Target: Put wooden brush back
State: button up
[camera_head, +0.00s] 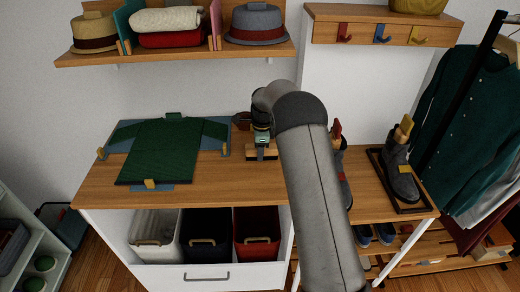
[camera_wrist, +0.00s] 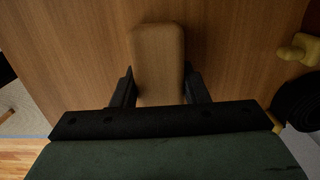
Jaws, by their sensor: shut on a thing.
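The wooden brush (camera_wrist: 158,55) shows its brown, rounded wooden back in the wrist view. My gripper (camera_wrist: 160,90) is shut on it, with one dark finger at each side. In the head view my gripper (camera_head: 261,134) is over the right end of the wooden counter (camera_head: 215,185), and the brush (camera_head: 262,153) shows as a small brown piece under it. I cannot tell whether the brush touches the counter. Its bristles are not clearly visible.
A green garment (camera_head: 165,150) lies on a blue board left of my gripper. A dark brown object (camera_head: 241,119) stands just behind it. A boot (camera_head: 400,175) stands in a tray at the right. A shelf with hats (camera_head: 257,22) is above. My arm hides part of the counter.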

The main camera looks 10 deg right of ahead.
jog(key=shift+f, duration=0.2)
jog(key=o, duration=1.1)
jog(key=shift+r, duration=0.15)
